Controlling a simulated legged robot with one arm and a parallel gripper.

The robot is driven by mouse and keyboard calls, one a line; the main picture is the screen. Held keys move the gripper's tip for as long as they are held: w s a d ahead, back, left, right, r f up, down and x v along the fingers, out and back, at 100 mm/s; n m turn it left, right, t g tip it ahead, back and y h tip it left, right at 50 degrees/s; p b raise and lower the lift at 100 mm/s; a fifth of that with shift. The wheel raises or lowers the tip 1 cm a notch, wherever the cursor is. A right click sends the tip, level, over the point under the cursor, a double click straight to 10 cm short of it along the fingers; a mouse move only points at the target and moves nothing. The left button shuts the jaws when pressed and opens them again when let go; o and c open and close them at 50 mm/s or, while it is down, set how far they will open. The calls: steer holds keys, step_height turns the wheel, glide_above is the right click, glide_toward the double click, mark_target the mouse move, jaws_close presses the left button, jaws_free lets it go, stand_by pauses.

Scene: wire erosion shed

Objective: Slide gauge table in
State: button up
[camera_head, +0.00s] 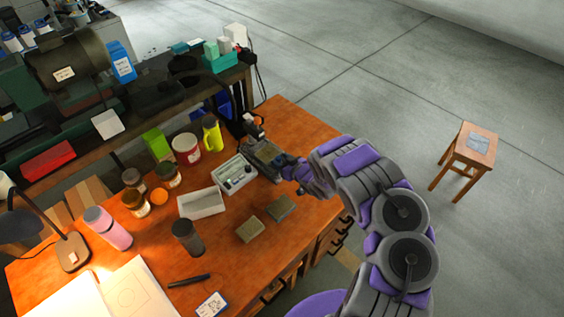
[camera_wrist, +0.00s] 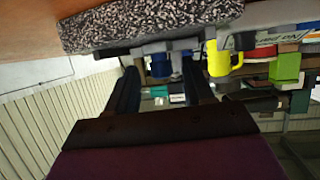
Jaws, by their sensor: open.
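What looks like the gauge table is a dark, olive-topped slab (camera_head: 268,153) near the back right edge of the wooden workbench, with a dark upright fixture (camera_head: 252,126) behind it. In the wrist view a thick speckled slab (camera_wrist: 150,22) fills the top, probably the same gauge table. My gripper (camera_head: 284,166) is at the slab's near right side. Its two dark fingers (camera_wrist: 160,70) are apart with nothing between them, and their tips are close to the slab's edge. I cannot tell whether they touch it. The slab's right end is partly hidden by my gripper.
Beside the slab stands a grey tray (camera_head: 234,174) with small parts, then an empty white tray (camera_head: 201,203). Two flat blocks (camera_head: 281,208) (camera_head: 250,229) lie in front. A yellow mug (camera_head: 211,135) stands behind. Open floor and a stool (camera_head: 468,152) are on the right.

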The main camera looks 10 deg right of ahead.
jaws_close()
stand_by(0.6)
